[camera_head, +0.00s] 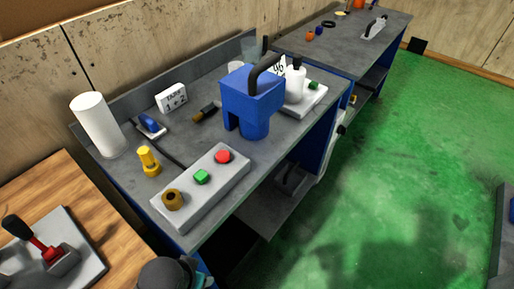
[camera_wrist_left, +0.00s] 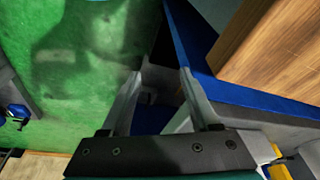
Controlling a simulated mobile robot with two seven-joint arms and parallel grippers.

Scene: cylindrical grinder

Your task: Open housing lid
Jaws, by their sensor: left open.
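On the grey bench stands a blue housing (camera_head: 252,98) with a thick black bent handle (camera_head: 264,68) at its top. I take this to be the grinder; I cannot tell where its lid parts from the body. In the left wrist view my left gripper (camera_wrist_left: 160,82) is open, its two pale fingers apart with nothing between them. It points down past a blue edge toward the green floor, away from the housing, which that view does not show. A dark rounded part of my arm shows at the bottom of the head view. My right gripper is in neither view.
A grey control box (camera_head: 203,188) with red, green and brown knobs lies along the bench front. A white roll (camera_head: 96,125), yellow part (camera_head: 148,161), label block (camera_head: 171,97) and white bottle (camera_head: 294,82) stand around. The green floor (camera_head: 400,180) is clear.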

